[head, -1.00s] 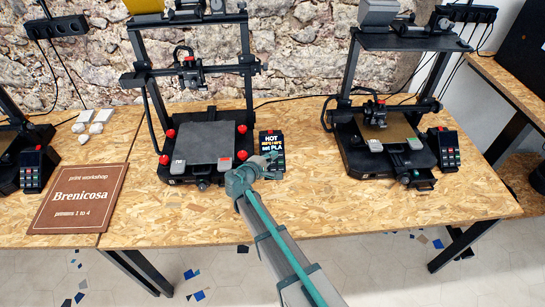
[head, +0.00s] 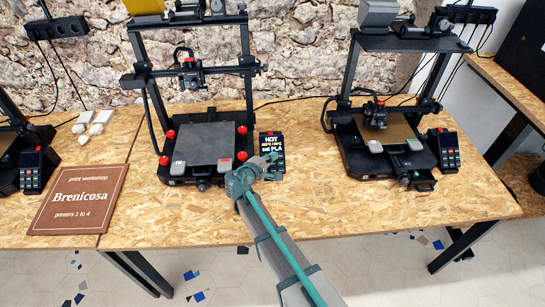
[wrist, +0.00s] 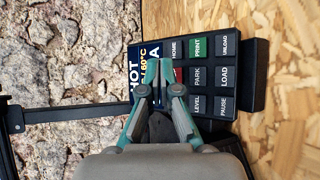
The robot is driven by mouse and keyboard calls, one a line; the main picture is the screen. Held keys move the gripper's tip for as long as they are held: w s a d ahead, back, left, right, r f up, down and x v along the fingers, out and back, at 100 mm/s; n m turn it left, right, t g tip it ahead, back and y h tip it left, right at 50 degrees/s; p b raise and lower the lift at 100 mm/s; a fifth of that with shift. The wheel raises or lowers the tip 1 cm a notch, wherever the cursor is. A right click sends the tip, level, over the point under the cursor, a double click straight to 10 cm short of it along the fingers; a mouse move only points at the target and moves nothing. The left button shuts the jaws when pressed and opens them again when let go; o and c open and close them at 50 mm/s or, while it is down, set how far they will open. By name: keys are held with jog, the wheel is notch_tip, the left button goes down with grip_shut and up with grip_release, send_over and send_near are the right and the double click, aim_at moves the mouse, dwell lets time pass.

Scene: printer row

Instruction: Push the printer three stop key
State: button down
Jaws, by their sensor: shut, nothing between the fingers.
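The middle printer's control box (head: 271,143) stands at that printer's right front corner, with a lit screen reading HOT and PLA. In the wrist view its keypad (wrist: 197,75) shows keys marked HOME, PRINT, UNLOAD, PARK, LOAD, LEVEL and PAUSE. A red key (wrist: 179,75) shows beside my fingertips; its label is hidden. My gripper (head: 270,160) is shut and empty, in front of this box; in the wrist view its tips (wrist: 161,70) lie over the screen side of the keypad, by the red key. Whether they touch cannot be told. No printer number is readable.
The middle printer (head: 205,145) stands left of my gripper, with red knobs on its bed. Another printer (head: 375,145) with its own control box (head: 444,150) stands to the right.

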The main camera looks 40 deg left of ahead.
jog(key=shift+w+a+f+b, duration=0.35)
jog(key=shift+f+b, duration=0.3)
jog(key=shift+b, duration=0.45)
dwell(0.7)
jog(key=shift+s+d+r, duration=0.1)
jog(key=shift+r, duration=0.05)
dwell(0.3)
jog(key=shift+s+d+r, duration=0.25)
jog(key=shift+r, duration=0.25)
jog(key=r, duration=0.1)
jog(key=s+d+r, duration=0.2)
jog(key=r, duration=0.1)
jog(key=shift+s, duration=0.15)
dwell(0.4)
dwell(0.6)
